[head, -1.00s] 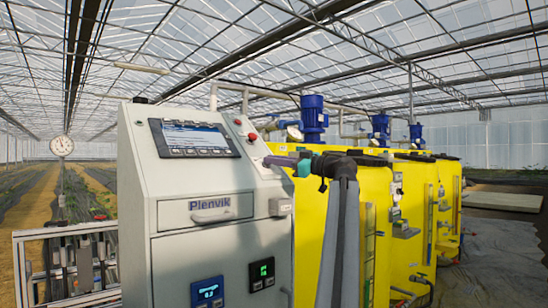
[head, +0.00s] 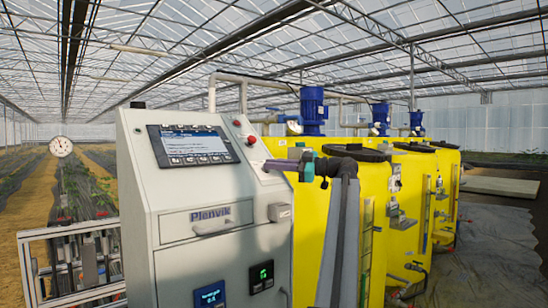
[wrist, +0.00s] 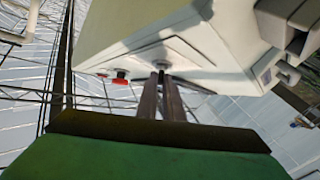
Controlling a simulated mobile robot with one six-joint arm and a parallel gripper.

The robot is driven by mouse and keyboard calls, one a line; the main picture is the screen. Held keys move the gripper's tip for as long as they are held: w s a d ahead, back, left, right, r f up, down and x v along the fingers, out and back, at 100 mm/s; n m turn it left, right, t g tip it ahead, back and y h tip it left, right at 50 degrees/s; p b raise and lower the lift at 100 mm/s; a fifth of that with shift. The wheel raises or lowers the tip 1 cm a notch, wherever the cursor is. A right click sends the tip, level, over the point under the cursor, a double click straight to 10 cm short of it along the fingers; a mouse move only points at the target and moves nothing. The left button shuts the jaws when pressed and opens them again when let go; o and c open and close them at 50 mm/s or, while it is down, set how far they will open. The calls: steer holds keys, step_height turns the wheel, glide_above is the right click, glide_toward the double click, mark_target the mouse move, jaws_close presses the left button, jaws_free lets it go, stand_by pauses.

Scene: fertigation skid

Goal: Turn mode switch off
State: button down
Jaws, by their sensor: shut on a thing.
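The mode switch is a small round knob on the sloped face of the grey control cabinet (head: 170,190). In the wrist view the knob (wrist: 162,65) shows at the ends of my two dark fingers. In the head view my fingers hide it. My gripper (head: 268,165) reaches in from the right, its fingers against the right side of the sloped face. In the wrist view my gripper (wrist: 163,74) is shut on the knob, one finger on each side. The direction the knob points cannot be made out.
A red button (head: 251,139) sits just above my fingers; it also shows in the wrist view (wrist: 120,78). A screen (head: 193,145) is on the left of the face. Yellow tanks (head: 340,225) with blue motors (head: 312,110) stand close on the right.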

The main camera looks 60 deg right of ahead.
steer(key=shift+f+n+g+y+p, duration=0.25)
steer(key=shift+n+g+y+p, duration=0.35)
steer(key=shift+p, duration=0.85)
steer(key=c, duration=2)
jaws_free()
steer(key=shift+o, duration=0.5)
steer(key=shift+w+d, duration=0.1)
steer(key=shift+d, duration=0.05)
steer(key=shift+r, duration=0.15)
steer(key=shift+s+d+r, duration=0.1)
steer(key=shift+s+d, duration=0.05)
steer(key=shift+s, duration=0.45)
steer(key=p+v, duration=0.5)
steer(key=v, duration=0.7)
steer(key=shift+s+f, duration=0.3)
steer(key=shift+s, duration=0.05)
